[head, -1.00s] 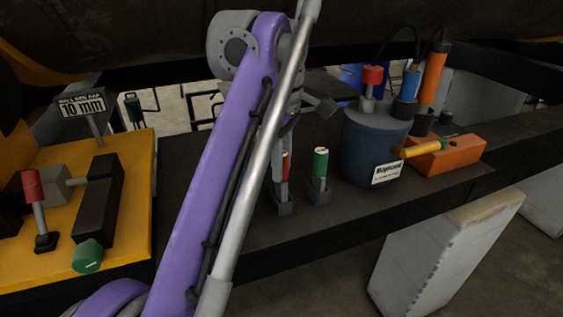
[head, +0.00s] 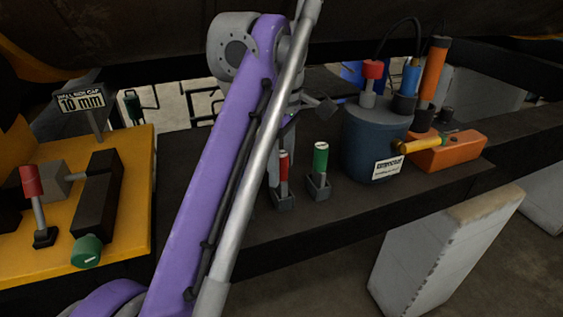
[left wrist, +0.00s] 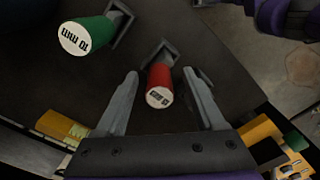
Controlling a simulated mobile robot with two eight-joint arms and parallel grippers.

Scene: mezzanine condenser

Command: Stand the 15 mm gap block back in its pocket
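A red-capped block (head: 283,165) stands upright in a small grey pocket (head: 287,200) on the dark beam. It also shows in the left wrist view (left wrist: 160,86), with a white end label too small to read surely. My left gripper (left wrist: 163,92) is open, its two fingers on either side of the red cap with gaps visible. In the head view my purple left arm and a grey finger partly cover the block's left side. A green-capped block (head: 320,160), labelled 10 mm in the left wrist view (left wrist: 86,36), stands in its own pocket to the right. My right gripper is not visible.
A blue-grey cylinder (head: 372,145) with tools in its top stands right of the pockets, beside an orange block (head: 450,150). A yellow plate (head: 125,230) at left bears a red-capped pin (head: 32,182), dark blocks and a 10 mm sign (head: 81,103).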

